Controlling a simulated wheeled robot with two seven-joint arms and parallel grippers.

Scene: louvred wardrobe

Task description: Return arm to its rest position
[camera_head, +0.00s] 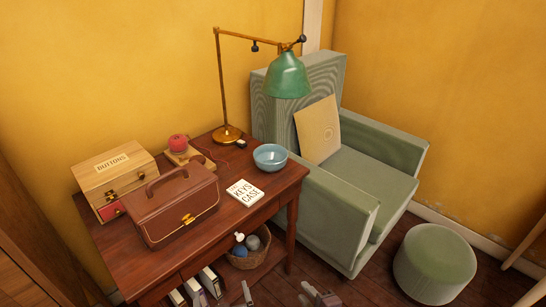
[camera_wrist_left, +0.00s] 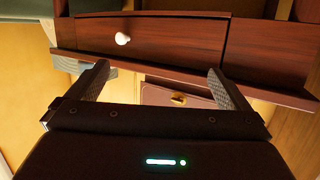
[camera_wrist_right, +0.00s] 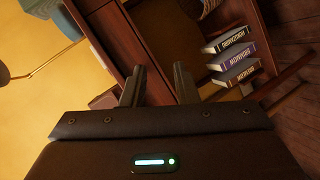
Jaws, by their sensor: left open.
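My left gripper (camera_head: 222,296) is at the bottom edge of the head view, low in front of the wooden desk (camera_head: 221,207). In the left wrist view it (camera_wrist_left: 156,84) is open with its fingers wide apart and nothing between them. A dark drawer front with a white knob (camera_wrist_left: 122,39) lies beyond the fingertips. My right gripper (camera_head: 318,296) is at the bottom edge of the head view, right of the desk. In the right wrist view its fingers (camera_wrist_right: 158,84) are apart with a narrower gap and hold nothing. Most of both arms is out of view.
A brown case (camera_head: 173,207), a wooden button box (camera_head: 114,181), a blue bowl (camera_head: 270,157), a white book (camera_head: 245,192) and a green lamp (camera_head: 288,76) stand on the desk. Several books (camera_wrist_right: 232,55) are below. A green armchair (camera_head: 370,165) and pouf (camera_head: 435,264) stand right.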

